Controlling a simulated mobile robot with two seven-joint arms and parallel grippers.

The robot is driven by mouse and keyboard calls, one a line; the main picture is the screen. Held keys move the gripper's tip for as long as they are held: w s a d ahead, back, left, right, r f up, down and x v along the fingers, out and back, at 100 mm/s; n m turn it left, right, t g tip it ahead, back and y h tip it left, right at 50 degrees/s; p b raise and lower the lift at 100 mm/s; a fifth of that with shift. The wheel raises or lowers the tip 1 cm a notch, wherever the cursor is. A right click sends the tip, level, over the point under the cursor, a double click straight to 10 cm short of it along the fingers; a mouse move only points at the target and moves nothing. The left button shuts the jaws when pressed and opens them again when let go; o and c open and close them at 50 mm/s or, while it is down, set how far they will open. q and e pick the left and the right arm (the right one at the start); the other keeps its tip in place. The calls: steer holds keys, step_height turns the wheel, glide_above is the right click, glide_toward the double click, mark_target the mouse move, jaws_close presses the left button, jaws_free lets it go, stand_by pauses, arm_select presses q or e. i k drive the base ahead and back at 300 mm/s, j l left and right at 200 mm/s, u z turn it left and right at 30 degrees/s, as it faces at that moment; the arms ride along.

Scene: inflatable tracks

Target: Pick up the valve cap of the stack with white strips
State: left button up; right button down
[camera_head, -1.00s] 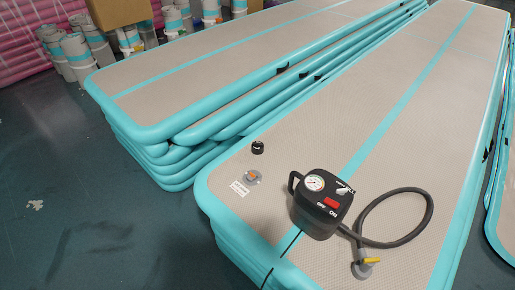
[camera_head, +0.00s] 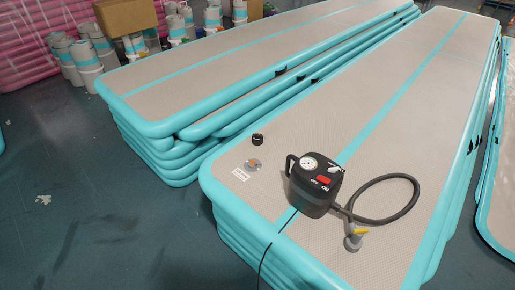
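A small black valve cap (camera_head: 257,139) sits on the near inflatable track stack (camera_head: 400,120), close to its left edge. The stack is grey-beige on top with turquoise sides and a turquoise stripe along it. A round valve (camera_head: 253,165) with an orange centre lies just below the cap, apart from it. A small white label (camera_head: 240,174) is beside the valve. White strips on the stack cannot be made out clearly beyond this label. Neither of my grippers is in view.
A black pump (camera_head: 315,185) with a gauge stands right of the valve; its hose (camera_head: 393,219) curves to a grey nozzle (camera_head: 353,238). A second track stack (camera_head: 200,90) lies behind left.

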mark_target(256, 139)
steer(key=k+z, duration=0.25)
steer(key=z, duration=2.85)
steer(key=k+j, duration=0.15)
steer(key=j, duration=0.35)
steer(key=k+j, duration=0.2)
steer(key=j, duration=0.25)
steer(key=k+j, duration=0.15)
steer(key=j, duration=0.35)
steer(key=k+j, duration=0.2)
steer(key=j, duration=0.3)
steer(key=k+j, duration=0.15)
steer(key=j, duration=0.3)
steer(key=k+j, duration=0.2)
steer(key=j, duration=0.3)
steer(key=k+j, duration=0.15)
steer(key=j, duration=0.35)
steer(key=k+j, duration=0.2)
steer(key=j, duration=0.25)
steer(key=z, duration=0.05)
